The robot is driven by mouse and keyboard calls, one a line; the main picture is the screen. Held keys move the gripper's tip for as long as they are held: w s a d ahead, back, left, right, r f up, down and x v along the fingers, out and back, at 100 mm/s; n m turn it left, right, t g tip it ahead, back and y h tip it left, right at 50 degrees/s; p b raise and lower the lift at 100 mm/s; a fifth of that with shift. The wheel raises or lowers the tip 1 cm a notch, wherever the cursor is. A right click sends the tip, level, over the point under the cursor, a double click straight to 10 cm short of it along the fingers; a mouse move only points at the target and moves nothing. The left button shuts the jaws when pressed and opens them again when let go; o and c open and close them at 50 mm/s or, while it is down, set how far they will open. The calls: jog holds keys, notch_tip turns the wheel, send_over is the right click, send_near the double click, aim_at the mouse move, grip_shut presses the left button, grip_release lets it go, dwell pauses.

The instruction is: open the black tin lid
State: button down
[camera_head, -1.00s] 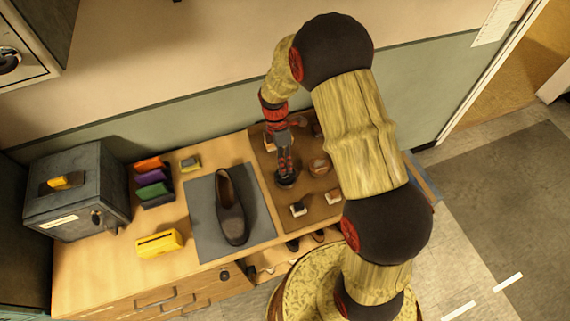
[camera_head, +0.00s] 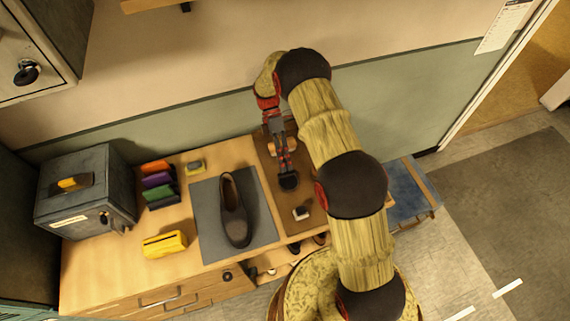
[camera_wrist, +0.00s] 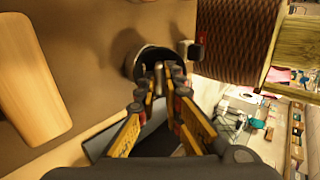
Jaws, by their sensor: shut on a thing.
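The black tin (camera_head: 288,183) is a small dark round thing on the brown mat (camera_head: 307,226), under my gripper (camera_head: 284,167). In the wrist view, the black tin (camera_wrist: 146,64) shows as a dark round shape at the fingertips, partly hidden by them. My gripper (camera_wrist: 167,72) points down at it in that view, with its fingers shut on the dark lid. I cannot tell whether the lid is apart from the tin's body.
A dark shoe (camera_head: 234,215) lies on a grey mat (camera_head: 207,211) left of the tin. A blue-topped stool (camera_head: 408,190) stands right.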

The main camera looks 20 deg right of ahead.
jog(key=shift+w, duration=0.1)
dwell(0.3)
jog(key=c, duration=1.9)
grip_release()
jog(key=shift+r, duration=0.1)
notch_tip(320, 180, up, 10)
jog(key=shift+f, duration=0.1)
